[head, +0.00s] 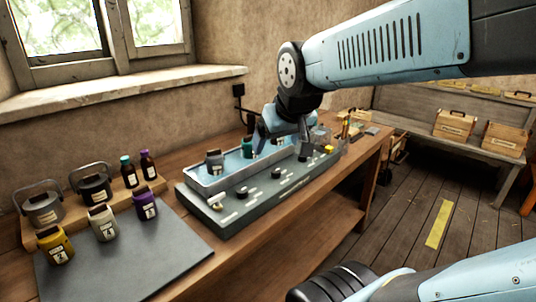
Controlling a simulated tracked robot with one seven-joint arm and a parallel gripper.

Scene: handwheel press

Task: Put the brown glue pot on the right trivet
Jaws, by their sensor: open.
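My gripper (282,136) is open over the far part of a long grey bath (198,183) on the bench. A grey pot (214,162) and a teal pot (247,148) stand in the bath, to the left of my gripper. Something dark shows between and behind the fingers, too small to tell what it is. I cannot make out a pot that is clearly brown. The right trivet cannot be told apart; my gripper and wrist cover part of the bath's far end.
A grey mat (120,262) at the near left holds yellow, cream and purple jars. Behind it, a wooden board (38,237) holds two handled pots and two bottles. A panel with several dark knobs (243,192) fronts the bath. Small items crowd the bench's far end.

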